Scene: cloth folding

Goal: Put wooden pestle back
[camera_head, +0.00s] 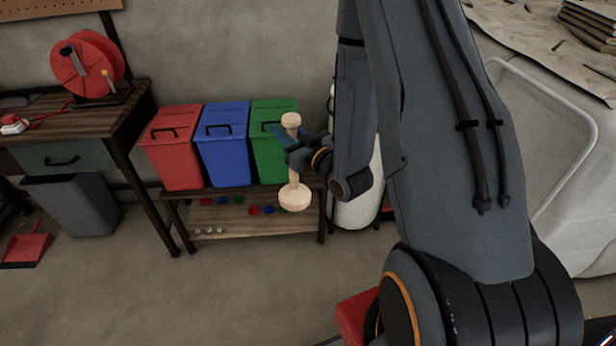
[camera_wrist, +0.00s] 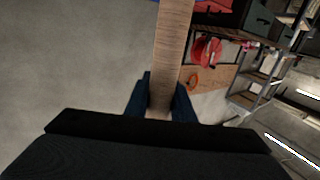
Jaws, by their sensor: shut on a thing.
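The wooden pestle (camera_head: 293,196) is pale wood with a small knob at the top and a wide round base at the bottom. It hangs nearly upright in the head view, in front of the green bin. My gripper (camera_head: 292,157) is shut on its shaft, between knob and base. In the wrist view the pestle's shaft (camera_wrist: 172,45) runs up from between the dark blue fingers (camera_wrist: 160,98) and leaves the top of the picture. Its ends are out of the wrist view. The pestle overlaps the low wooden table in the picture; I cannot tell the gap between them.
A workbench (camera_head: 85,122) with a red reel (camera_head: 82,68) stands left. A white cylinder (camera_head: 358,214) stands right.

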